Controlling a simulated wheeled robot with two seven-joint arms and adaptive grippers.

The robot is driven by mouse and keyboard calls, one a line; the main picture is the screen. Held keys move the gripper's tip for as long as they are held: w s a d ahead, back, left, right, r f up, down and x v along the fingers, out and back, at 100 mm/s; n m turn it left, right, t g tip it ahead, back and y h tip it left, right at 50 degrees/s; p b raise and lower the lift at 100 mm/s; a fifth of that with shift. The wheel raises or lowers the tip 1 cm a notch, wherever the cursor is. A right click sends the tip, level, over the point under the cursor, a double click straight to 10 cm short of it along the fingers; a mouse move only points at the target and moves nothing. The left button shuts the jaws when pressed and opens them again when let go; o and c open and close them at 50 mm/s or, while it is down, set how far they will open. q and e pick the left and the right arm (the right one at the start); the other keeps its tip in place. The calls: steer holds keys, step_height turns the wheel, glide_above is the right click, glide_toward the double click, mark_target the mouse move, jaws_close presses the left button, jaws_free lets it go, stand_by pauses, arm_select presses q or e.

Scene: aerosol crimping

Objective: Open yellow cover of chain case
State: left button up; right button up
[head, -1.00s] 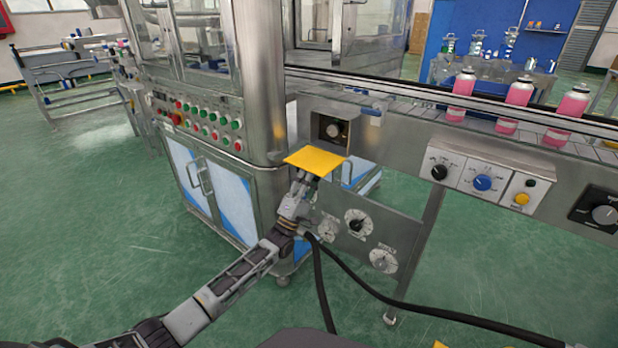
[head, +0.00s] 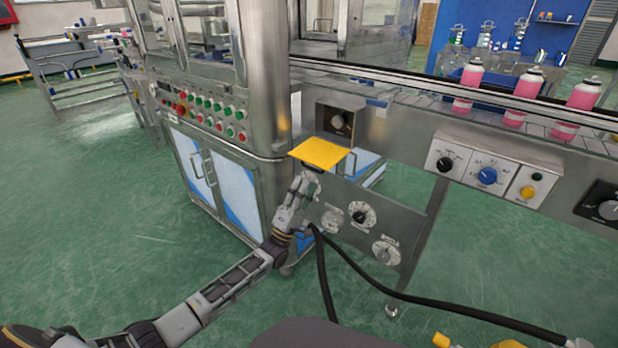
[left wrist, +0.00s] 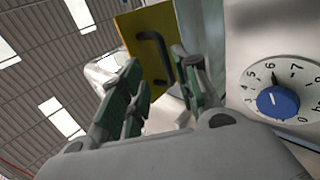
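The yellow cover (head: 320,152) sticks out roughly level from the machine's front, below a recessed box with a black knob, in the head view. In the left wrist view the cover (left wrist: 138,27) shows its face with a black handle (left wrist: 157,50). My left gripper (head: 306,182) is just below the cover. In the left wrist view its green-padded fingers (left wrist: 160,98) are spread apart, with the handle beyond and between them. I see no clear contact with the handle. My right gripper is not in view.
A panel with dials (head: 360,215) is right of my left gripper; a blue dial (left wrist: 278,101) is close in the wrist view. The button cabinet (head: 225,190) stands left. A conveyor (head: 450,105) with pink cans runs behind. Green floor (head: 100,240) is clear at left.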

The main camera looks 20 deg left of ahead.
arm_select(q)
steer(key=shift+v, duration=2.7)
